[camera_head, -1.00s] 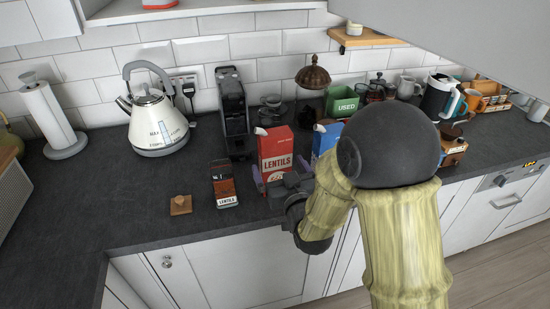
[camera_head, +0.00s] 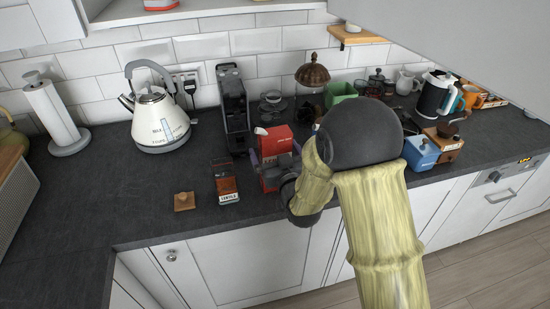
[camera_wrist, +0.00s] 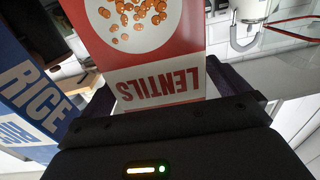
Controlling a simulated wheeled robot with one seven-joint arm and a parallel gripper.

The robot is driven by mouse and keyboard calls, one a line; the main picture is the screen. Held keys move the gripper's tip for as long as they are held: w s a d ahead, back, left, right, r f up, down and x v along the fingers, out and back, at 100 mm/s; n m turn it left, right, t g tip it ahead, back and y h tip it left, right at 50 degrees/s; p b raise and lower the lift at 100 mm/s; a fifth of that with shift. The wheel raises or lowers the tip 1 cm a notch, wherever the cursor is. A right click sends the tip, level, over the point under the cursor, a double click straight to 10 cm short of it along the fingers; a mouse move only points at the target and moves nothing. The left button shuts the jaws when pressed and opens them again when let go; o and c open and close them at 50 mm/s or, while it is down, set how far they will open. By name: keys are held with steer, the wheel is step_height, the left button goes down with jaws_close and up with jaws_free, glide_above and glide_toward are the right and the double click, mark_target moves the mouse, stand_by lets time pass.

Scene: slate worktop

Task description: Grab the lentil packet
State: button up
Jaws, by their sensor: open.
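The lentil packet (camera_head: 276,138) is a red box with a white LENTILS label, standing upright on the worktop, its lower part covered by my gripper (camera_head: 275,162) in the head view. In the wrist view the packet (camera_wrist: 165,60) fills the space between the two dark purple fingers of my gripper (camera_wrist: 165,92). The fingers are open, one on each side of the packet; I cannot tell whether either touches it. A small jar (camera_head: 227,187) with an orange-brown filling and a LENTILS label stands to the left of the packet.
A blue rice box (camera_wrist: 35,105) stands close beside the packet in the wrist view; my arm hides it in the head view. A coffee machine (camera_head: 234,105) stands behind. A small wooden block (camera_head: 184,201) lies left of the jar. The worktop's left front is clear.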

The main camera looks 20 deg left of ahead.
stand_by(0.3)
steer(key=c, duration=1.3)
steer(key=shift+r, duration=0.15)
